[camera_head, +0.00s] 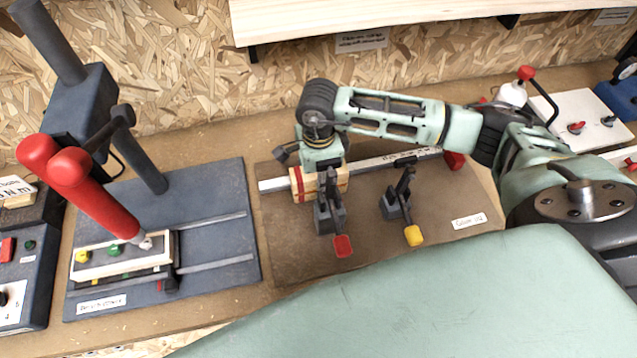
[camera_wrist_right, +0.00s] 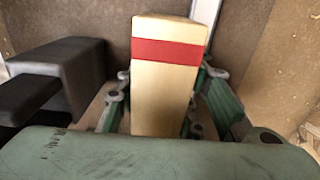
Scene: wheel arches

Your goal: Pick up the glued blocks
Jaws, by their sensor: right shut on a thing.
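The glued blocks (camera_head: 330,182) are a pale wooden piece with a red band near the left end. They are at the glue jig (camera_head: 285,250), a brown board with a metal rail. My right gripper (camera_head: 322,168) is over them from above, shut on them. In the right wrist view the glued blocks (camera_wrist_right: 168,85) stand between the fingers of my right gripper (camera_wrist_right: 160,110), red band across the far part. I cannot tell whether they touch the board. My left gripper is not in view.
Two toggle clamps, one with a red tip (camera_head: 343,246) and one with a yellow tip (camera_head: 413,236), stand just in front of the blocks. A blue press board (camera_head: 215,195) with a red-handled lever (camera_head: 95,195) is to the left. A wooden shelf (camera_head: 380,15) overhangs the back.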

